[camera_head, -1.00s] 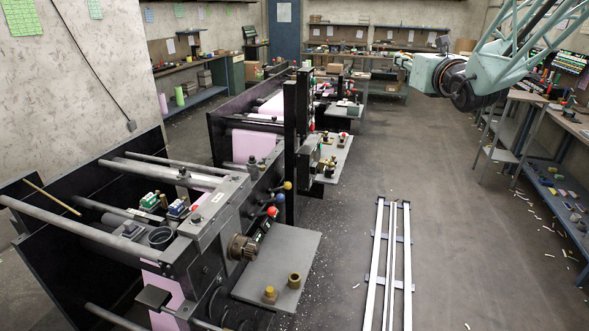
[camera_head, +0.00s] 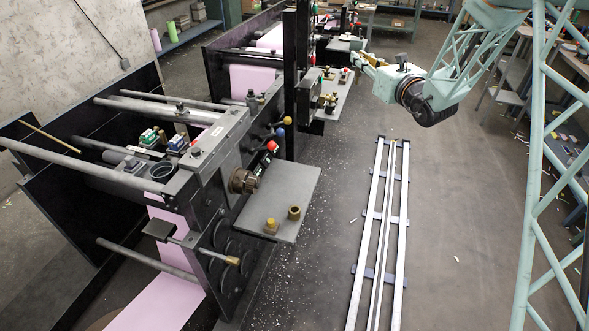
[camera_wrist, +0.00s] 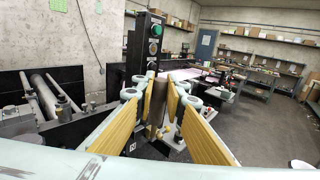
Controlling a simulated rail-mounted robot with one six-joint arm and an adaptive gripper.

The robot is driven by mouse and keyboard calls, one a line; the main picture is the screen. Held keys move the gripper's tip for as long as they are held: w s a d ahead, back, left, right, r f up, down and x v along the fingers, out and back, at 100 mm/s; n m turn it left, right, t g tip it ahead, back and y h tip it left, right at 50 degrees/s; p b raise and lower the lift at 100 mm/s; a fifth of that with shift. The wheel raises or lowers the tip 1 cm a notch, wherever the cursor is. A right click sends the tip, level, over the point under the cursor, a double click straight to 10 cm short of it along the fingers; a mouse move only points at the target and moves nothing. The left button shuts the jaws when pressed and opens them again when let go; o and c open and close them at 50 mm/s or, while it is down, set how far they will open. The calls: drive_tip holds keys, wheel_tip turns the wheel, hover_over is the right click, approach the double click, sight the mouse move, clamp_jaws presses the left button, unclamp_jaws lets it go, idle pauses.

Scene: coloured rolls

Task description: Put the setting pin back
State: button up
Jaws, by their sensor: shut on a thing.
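My gripper (camera_head: 360,60) hangs in the upper middle of the head view, at the right of the farther press. In the wrist view the gripper (camera_wrist: 158,105) has yellow-faced fingers closed on an upright brown cylinder (camera_wrist: 158,97), which I take to be the setting pin. Its lower end is hard to make out. On the grey shelf (camera_head: 290,190) of the near press stand a brass knobbed piece (camera_head: 271,225) and an open brass bushing (camera_head: 294,212). The shelf of the farther press (camera_head: 335,103) carries similar small pieces.
A dark toothed hub (camera_head: 243,181) juts from the near press above its shelf. A black post (camera_head: 297,85) with buttons, also in the wrist view (camera_wrist: 146,45), rises beside the farther press. White floor rails (camera_head: 379,230) run along the aisle; floor around them is mostly clear.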

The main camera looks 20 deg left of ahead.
drive_tip(key=s+a+f+n+g+y, duration=0.1)
drive_tip(key=s+a+f, duration=0.2)
drive_tip(key=f, duration=0.4)
drive_tip(key=s+a+f+n+g+y, duration=0.1)
drive_tip(key=s+a+f+g, duration=0.15)
drive_tip(key=f, duration=0.55)
drive_tip(key=s+a+f+n+y, duration=0.1)
drive_tip(key=s+a+f, duration=0.3)
drive_tip(key=f, duration=0.3)
drive_tip(key=s+a+f+n+g+y+b, duration=0.1)
drive_tip(key=s+a+f, duration=0.4)
drive_tip(key=s+f, duration=1)
drive_tip(key=shift+s+f+n+g+y, duration=0.2)
drive_tip(key=shift+f+n+g+y, duration=0.4)
drive_tip(key=shift+g, duration=0.55)
drive_tip(key=shift+a+f, duration=0.1)
wheel_tip(320, 180, down, 6)
drive_tip(key=b, duration=0.1)
drive_tip(key=shift+f, duration=0.2)
drive_tip(key=shift+f+b, duration=0.4)
drive_tip(key=shift+f, duration=1.35)
drive_tip(key=shift+f, duration=0.1)
